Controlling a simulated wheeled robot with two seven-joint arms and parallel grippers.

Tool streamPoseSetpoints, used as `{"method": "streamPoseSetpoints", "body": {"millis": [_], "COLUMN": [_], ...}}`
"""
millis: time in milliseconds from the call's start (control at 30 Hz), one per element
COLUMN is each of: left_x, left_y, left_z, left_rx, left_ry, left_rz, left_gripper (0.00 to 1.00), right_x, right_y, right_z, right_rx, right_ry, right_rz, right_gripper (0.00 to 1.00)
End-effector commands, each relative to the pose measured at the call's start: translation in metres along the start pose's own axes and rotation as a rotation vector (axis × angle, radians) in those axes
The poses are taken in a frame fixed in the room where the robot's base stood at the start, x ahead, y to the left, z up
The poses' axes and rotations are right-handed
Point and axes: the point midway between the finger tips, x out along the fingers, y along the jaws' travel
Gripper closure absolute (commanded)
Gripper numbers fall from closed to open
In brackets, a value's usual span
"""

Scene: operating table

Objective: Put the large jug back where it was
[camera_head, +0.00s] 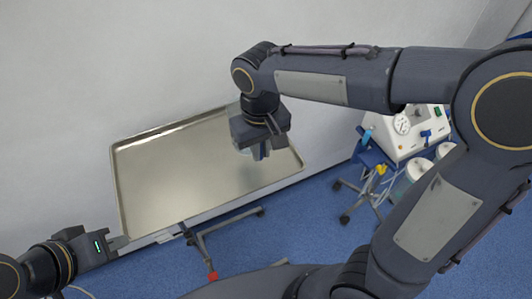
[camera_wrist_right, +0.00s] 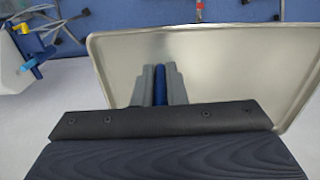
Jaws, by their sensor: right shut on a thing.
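The large jug is mostly hidden behind my right gripper in the head view. A pale, see-through edge of the jug (camera_head: 236,110) shows beside the gripper, over the right part of the metal tray table (camera_head: 180,196). My right gripper (camera_head: 262,150) points down and is shut on a blue part, which looks like the jug's handle. In the right wrist view this blue part (camera_wrist_right: 160,84) stands between the grey fingers. I cannot tell whether the jug touches the tray. My left gripper (camera_head: 122,242) is at the tray's near left corner, and its opening is unclear.
The visible tray surface is bare, with a raised rim. A wall stands behind it. A white medical device (camera_head: 408,130) on a wheeled stand, with jars and tubes, is to the right. The tray's wheeled stand (camera_head: 205,250) is on the blue floor.

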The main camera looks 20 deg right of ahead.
Motion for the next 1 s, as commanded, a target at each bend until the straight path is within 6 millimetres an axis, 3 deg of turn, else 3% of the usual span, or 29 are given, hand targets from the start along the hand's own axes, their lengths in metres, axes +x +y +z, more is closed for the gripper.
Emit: {"method": "streamPoseSetpoints", "body": {"millis": [333,500,933,967,1000], "left_x": [-0.004,-0.004,-0.002,-0.002,-0.003], "left_y": [0.002,0.002,0.001,0.001,0.001], "left_z": [-0.002,-0.002,-0.001,-0.001,-0.001], "left_rx": [0.0,0.0,0.0,0.0,0.0], "left_ry": [0.0,0.0,0.0,0.0,0.0], "left_rz": [0.0,0.0,0.0,0.0,0.0], "left_gripper": [1.0,1.0,1.0,1.0,1.0], "right_x": [0.028,0.052,0.06,0.06,0.059], "right_y": [0.021,0.019,0.019,0.019,0.019], "right_z": [-0.011,-0.01,-0.011,-0.011,-0.011], "right_rx": [0.002,-0.001,-0.001,-0.001,-0.001], "right_ry": [-0.003,-0.002,0.002,0.001,0.001], "right_rz": [0.001,0.001,0.0,0.0,0.0], "right_gripper": [1.0,1.0,1.0,0.87,0.82]}}
